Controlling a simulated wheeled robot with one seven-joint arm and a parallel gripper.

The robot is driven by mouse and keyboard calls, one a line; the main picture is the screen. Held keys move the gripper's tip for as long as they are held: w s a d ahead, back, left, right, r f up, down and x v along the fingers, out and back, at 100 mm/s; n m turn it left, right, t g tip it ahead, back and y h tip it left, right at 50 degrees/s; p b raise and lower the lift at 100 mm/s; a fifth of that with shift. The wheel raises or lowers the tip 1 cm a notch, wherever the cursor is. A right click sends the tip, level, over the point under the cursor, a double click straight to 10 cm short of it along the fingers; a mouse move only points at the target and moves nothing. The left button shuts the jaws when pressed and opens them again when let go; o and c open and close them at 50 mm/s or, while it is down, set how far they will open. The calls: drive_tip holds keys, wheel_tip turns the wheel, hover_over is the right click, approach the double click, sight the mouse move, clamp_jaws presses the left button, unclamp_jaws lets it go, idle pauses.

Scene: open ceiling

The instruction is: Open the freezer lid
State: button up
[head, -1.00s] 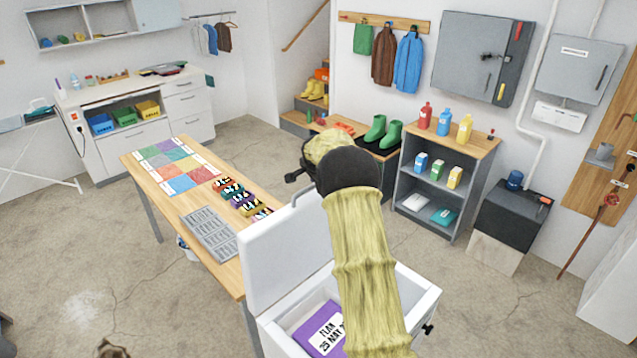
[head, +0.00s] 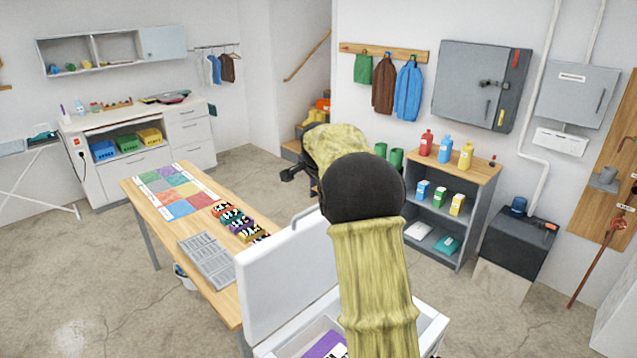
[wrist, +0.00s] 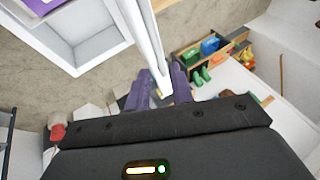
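The white chest freezer (head: 432,322) stands at the bottom of the head view. Its lid (head: 285,275) is raised and stands steeply up on the left side of the opening. In the wrist view the lid (wrist: 142,28) is seen nearly edge-on, its end reaching in between my fingers. My gripper (wrist: 160,82) has two purple fingers apart, one on each side of the lid's edge; I cannot tell whether they touch it. A purple labelled box (head: 322,345) lies inside the freezer.
A wooden table (head: 160,225) with a coloured grid, several small blocks and a grey tray (head: 207,259) stands left of the freezer. A grey shelf (head: 437,215) with bottles and a dark cabinet (head: 512,248) stand behind to the right. Concrete floor is clear at the left.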

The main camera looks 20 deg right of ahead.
drive_tip(key=b+v, duration=0.1)
drive_tip(key=v, duration=0.4)
drive_tip(key=shift+r, duration=0.1)
drive_tip(key=s+a+f+n+g+y, duration=0.1)
drive_tip(key=s+a+f+n, duration=0.4)
drive_tip(key=s, duration=0.6)
drive_tip(key=s+a+f+n+g, duration=0.1)
drive_tip(key=s+a+f+n, duration=0.3)
drive_tip(key=s+f, duration=0.4)
drive_tip(key=s+a+f+n+g+y, duration=0.1)
drive_tip(key=s+a+f+n, duration=0.4)
drive_tip(key=s, duration=0.8)
drive_tip(key=shift+s+a+f+n+y, duration=0.3)
drive_tip(key=shift+s+a+f, duration=0.1)
drive_tip(key=shift+a+f, duration=0.2)
